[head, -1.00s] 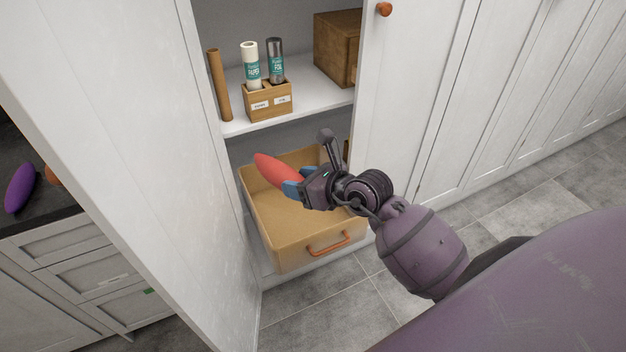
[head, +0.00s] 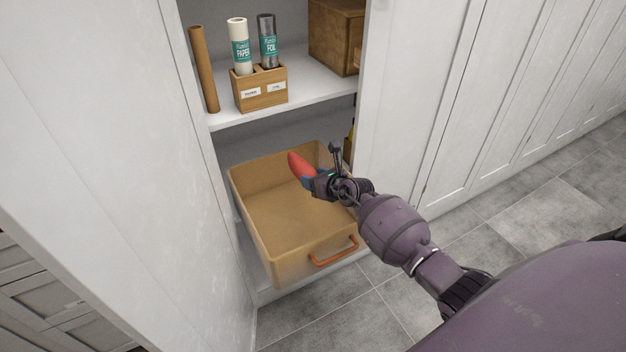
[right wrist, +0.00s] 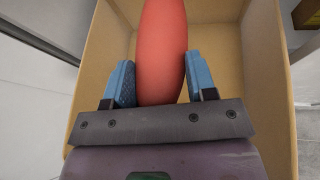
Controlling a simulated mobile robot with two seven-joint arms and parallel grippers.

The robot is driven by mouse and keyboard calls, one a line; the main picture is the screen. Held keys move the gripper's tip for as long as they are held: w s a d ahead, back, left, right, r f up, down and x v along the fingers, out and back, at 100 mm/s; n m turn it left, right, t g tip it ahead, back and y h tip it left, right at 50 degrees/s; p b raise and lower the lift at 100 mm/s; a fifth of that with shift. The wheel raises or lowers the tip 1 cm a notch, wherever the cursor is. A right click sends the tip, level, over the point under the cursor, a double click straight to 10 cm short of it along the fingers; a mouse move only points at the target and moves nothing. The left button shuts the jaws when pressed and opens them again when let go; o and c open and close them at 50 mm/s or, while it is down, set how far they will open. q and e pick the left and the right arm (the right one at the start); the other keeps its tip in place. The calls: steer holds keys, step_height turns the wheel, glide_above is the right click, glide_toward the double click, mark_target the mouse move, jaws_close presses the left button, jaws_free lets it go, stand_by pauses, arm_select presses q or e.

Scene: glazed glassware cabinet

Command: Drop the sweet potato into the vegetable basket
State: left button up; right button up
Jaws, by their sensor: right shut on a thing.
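The sweet potato (head: 299,165) is red-orange and long. My right gripper (head: 308,181) is shut on its near end and holds it over the back right part of the basket. The vegetable basket (head: 285,263) is an open tan box with an orange handle on its front, on the cabinet's low level. In the right wrist view the sweet potato (right wrist: 162,50) sits between the blue fingers (right wrist: 155,84), with the basket's walls (right wrist: 98,75) around and below it. My left gripper is not in view.
A white shelf (head: 310,95) above the basket carries a wooden holder (head: 262,93) with paper and foil rolls, a brown tube (head: 204,70) and a wooden box (head: 337,36). Open white doors stand at left (head: 110,150) and right (head: 400,110). The basket's visible floor is empty.

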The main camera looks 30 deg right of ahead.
steer(key=shift+f+b, duration=0.45)
steer(key=shift+f, duration=0.2)
arm_select(q)
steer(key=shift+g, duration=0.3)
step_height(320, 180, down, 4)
steer(key=b, duration=0.3)
steer(key=shift+b, duration=0.3)
arm_select(e)
step_height(320, 180, down, 4)
steer(key=shift+f, duration=0.1)
steer(key=o, duration=0.9)
steer(key=shift+o, duration=1.3)
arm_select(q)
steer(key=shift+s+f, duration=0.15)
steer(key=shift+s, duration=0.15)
arm_select(e)
steer(key=shift+f, duration=0.15)
steer(key=shift+s, duration=0.15)
